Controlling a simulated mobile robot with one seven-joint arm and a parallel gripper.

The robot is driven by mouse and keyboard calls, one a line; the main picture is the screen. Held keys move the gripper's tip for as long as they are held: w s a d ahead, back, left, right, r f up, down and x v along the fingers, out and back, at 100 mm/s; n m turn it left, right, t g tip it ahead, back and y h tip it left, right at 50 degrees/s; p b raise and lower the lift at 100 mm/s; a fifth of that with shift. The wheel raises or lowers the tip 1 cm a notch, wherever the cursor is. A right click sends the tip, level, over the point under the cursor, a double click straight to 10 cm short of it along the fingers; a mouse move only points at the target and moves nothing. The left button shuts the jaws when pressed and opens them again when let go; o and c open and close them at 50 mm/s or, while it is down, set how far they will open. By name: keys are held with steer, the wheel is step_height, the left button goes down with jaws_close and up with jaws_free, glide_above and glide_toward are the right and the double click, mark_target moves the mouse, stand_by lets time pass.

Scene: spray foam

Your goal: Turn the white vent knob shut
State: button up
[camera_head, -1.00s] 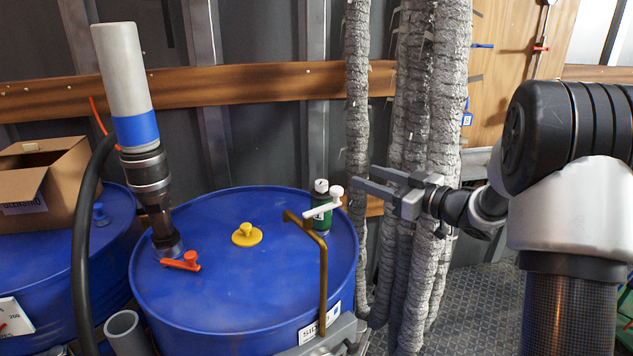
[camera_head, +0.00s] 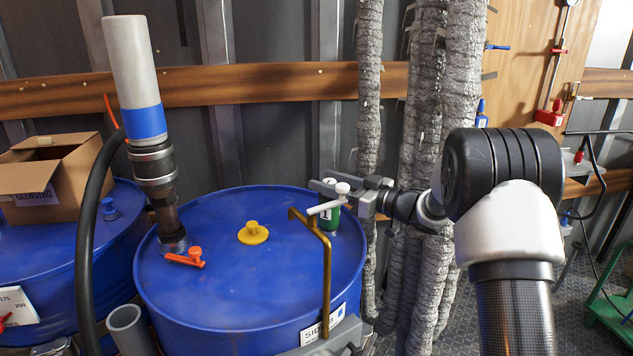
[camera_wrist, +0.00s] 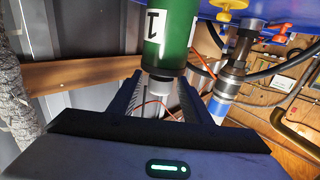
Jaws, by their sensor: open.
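My gripper (camera_head: 318,184) is open and reaches in from the right at the bottle's top, overlapping the white knob in the head view. I cannot tell whether a finger touches either.
The bent pipe (camera_head: 325,280) rises at the drum's front right. A yellow cap (camera_head: 253,233), an orange lever (camera_head: 184,258) and a tall grey pump (camera_head: 134,70) are on the drum. Wrapped grey pipes (camera_head: 425,120) stand close behind my wrist. A cardboard box (camera_head: 50,180) is at the left.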

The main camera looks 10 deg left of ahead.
mark_target(324, 180)
steer(key=shift+x, duration=1.85)
steer(key=c, duration=1)
steer(key=shift+c, duration=0.2)
steer(key=shift+w+b, duration=0.1)
steer(key=shift+b, duration=0.2)
steer(key=shift+w+d+m+t+h+b, duration=0.35)
steer(key=shift+m+t+h+b, duration=0.45)
steer(key=shift+m+t+h, duration=0.9)
steer(key=shift+w+d+m+t+h+b, duration=0.2)
steer(key=shift+d+m+t+h+b, duration=0.25)
steer(key=shift+m+t+h+b, duration=1.1)
steer(key=shift+w+d+m+t+h+b, duration=0.1)
steer(key=shift+w+d+m+t+h, duration=0.25)
steer(key=shift+m+t+h, duration=1.45)
steer(key=shift+d+n+g+h, duration=0.1)
steer(key=shift+n+g+h, duration=0.25)
steer(key=shift+g+h, duration=0.35)
